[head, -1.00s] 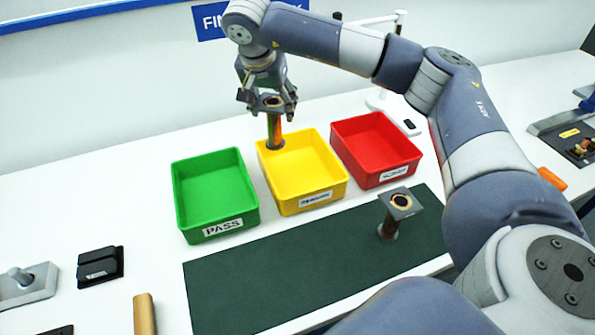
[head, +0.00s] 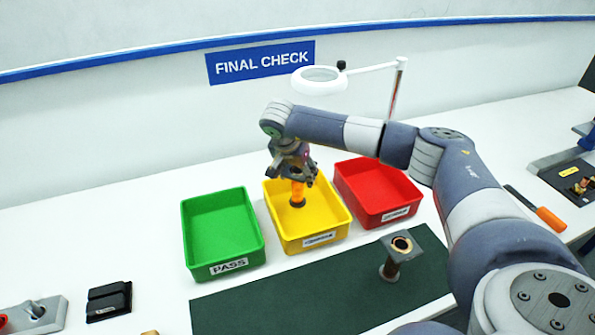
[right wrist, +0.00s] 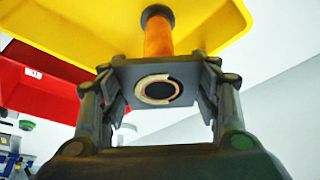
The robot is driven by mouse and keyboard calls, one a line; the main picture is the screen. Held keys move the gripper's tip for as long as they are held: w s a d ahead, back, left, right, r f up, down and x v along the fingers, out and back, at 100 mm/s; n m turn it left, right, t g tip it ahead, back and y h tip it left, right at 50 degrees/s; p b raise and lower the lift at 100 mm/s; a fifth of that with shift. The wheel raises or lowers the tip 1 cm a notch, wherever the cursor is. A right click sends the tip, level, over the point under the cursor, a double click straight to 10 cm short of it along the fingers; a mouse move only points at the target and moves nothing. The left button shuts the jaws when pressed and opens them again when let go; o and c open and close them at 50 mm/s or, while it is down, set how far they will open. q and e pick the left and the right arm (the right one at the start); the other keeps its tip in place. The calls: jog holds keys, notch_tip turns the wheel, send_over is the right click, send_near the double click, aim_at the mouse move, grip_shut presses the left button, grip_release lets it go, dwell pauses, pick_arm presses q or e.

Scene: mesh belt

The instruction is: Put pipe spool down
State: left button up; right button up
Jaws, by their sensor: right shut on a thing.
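My right gripper (head: 292,173) is shut on the square top plate of a pipe spool (head: 298,192), over the yellow bin (head: 318,240). The spool hangs upright, with its lower end inside the bin's walls; I cannot tell whether it touches the floor of the bin. In the right wrist view the fingers (right wrist: 160,100) hold the plate by its sides, and the orange pipe (right wrist: 158,38) runs down from it to a dark round end. A second pipe spool (head: 393,258) stands upright on the dark green mat (head: 300,296). My left gripper is out of view.
A green bin (head: 225,263) labelled PASS stands left of the yellow bin, and a red bin (head: 388,215) stands right of it. A magnifier lamp (head: 320,79) stands behind. An orange-handled tool (head: 550,218) lies at right. The mat's left part is clear.

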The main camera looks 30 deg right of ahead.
jog(key=shift+w+f, duration=0.1)
jog(key=shift+f, duration=0.1)
jog(key=shift+f, duration=0.1)
jog(key=shift+f, duration=0.15)
jog(key=o, duration=1.5)
